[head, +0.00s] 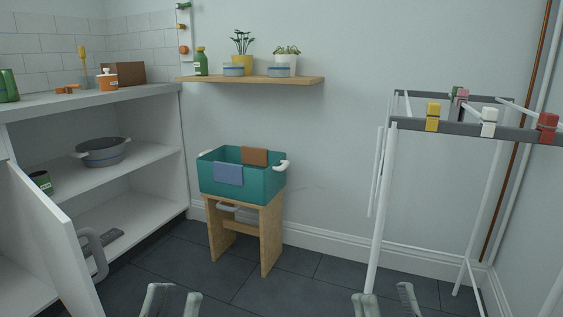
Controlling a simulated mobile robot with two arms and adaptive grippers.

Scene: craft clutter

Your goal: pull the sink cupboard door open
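The white cupboard door (50,237) stands swung out at the lower left, with the shelves behind it exposed. Its grey bow handle (98,250) is on the right edge of the door. My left gripper (172,300) is at the bottom edge, right of the door and handle and apart from them; its two fingers are spread and nothing shows between them. My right gripper (386,302) is at the bottom right of centre, far from the door, also with fingers spread and empty. The lower parts of both grippers are cut off by the frame.
Inside the cupboard (150,153) are a grey pot (103,152) and a green can (41,182). A teal tub (243,182) sits on a wooden stool (270,235). A white drying rack (384,200) with clothes pegs stands right. Dark floor tiles (210,285) are clear in the middle.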

